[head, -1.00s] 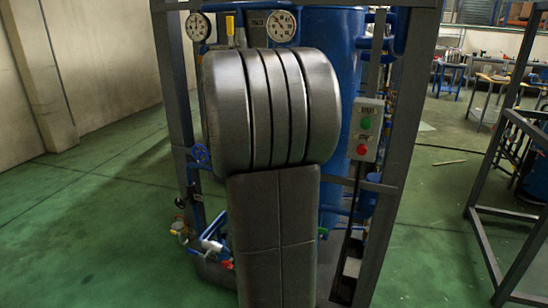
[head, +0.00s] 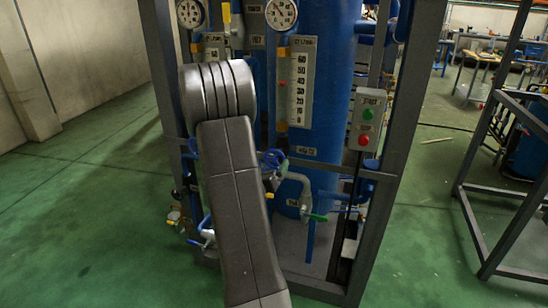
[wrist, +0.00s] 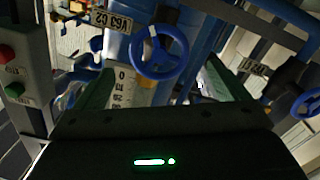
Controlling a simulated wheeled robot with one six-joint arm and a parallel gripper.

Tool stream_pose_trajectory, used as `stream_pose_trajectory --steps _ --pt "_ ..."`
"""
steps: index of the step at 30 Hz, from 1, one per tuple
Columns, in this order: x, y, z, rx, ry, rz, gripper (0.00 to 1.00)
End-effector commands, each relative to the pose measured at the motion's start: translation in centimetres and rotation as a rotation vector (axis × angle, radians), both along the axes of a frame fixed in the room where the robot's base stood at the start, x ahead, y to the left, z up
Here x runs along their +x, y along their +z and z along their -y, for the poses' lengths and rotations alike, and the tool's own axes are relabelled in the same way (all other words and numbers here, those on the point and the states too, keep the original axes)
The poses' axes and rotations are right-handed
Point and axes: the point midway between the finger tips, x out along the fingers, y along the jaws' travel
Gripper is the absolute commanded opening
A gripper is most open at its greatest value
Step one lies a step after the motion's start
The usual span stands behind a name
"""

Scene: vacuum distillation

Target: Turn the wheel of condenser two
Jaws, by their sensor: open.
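A blue handwheel (wrist: 160,52) shows in the wrist view, ahead of and between the fingers of my gripper (wrist: 158,82). The gripper is open and empty, and no contact with the wheel shows. A tag (wrist: 112,20) beside this wheel seems to end in "C2". In the head view a blue wheel (head: 273,160) shows just right of my arm, in front of the blue column, partly hidden. My gripper is hidden behind my arm there. A second blue wheel (wrist: 308,106) is at the right edge of the wrist view.
A blue column (head: 335,100) with a numbered scale (head: 298,85) stands inside a grey frame (head: 385,190). A button box (head: 367,120) is on the right post, and a gauge (head: 281,13) is above. Pipes with valves surround the wheel. Green floor (head: 425,225) is clear between frames.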

Motion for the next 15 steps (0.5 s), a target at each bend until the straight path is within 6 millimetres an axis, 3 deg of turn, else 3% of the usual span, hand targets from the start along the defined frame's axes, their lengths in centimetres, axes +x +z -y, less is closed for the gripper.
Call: stream_pose_trajectory --steps 7,15 --pt "4.3 0.1 1.4 0.0 -0.001 -0.001 0.94" --pt "5.9 0.0 2.0 0.0 0.001 -0.001 0.94"
